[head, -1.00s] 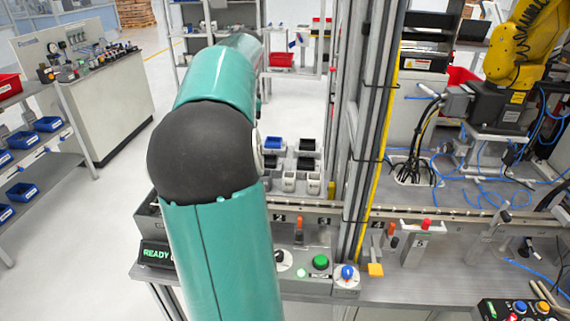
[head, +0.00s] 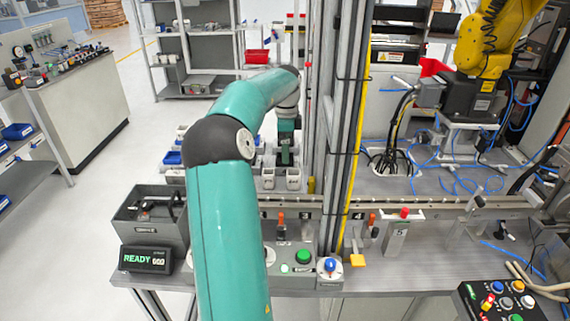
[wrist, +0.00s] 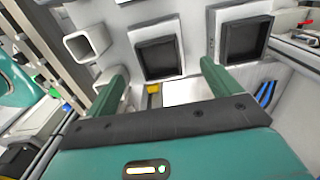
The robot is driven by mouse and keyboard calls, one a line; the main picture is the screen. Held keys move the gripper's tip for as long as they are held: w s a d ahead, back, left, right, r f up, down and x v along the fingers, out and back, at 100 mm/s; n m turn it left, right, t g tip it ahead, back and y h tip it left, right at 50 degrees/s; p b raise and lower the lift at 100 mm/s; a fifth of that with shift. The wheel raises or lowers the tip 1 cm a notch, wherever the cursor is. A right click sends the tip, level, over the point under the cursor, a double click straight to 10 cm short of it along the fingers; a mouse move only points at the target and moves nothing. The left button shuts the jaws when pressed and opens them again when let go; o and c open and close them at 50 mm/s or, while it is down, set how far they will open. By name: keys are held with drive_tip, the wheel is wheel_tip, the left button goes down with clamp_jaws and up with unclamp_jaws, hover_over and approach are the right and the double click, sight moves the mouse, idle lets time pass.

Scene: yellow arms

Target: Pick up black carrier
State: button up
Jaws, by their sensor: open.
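In the wrist view a square white-rimmed holder with a black inside, a black carrier (wrist: 160,58), lies just beyond and between my fingertips. A second black carrier (wrist: 245,48) sits to its right, beyond the right finger. My gripper (wrist: 163,66) is open with nothing between its two green fingers. I cannot tell how high the fingertips are above the carrier. In the head view my gripper (head: 285,158) points down among the rows of carriers, and it hides part of them.
White square cups (head: 293,179) stand at the front of the rows, and a blue carrier (head: 172,158) is at the left. A grey box (head: 145,222) and a READY display (head: 146,259) stand at the left bench end. Metal posts (head: 335,130) rise close right of my gripper.

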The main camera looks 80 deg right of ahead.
drive_tip(key=f, duration=0.5)
drive_tip(key=shift+w+f, duration=0.2)
drive_tip(key=shift+f, duration=0.2)
drive_tip(key=shift+c, duration=0.4)
drive_tip(key=c, duration=1.2)
drive_tip(key=shift+r, duration=0.15)
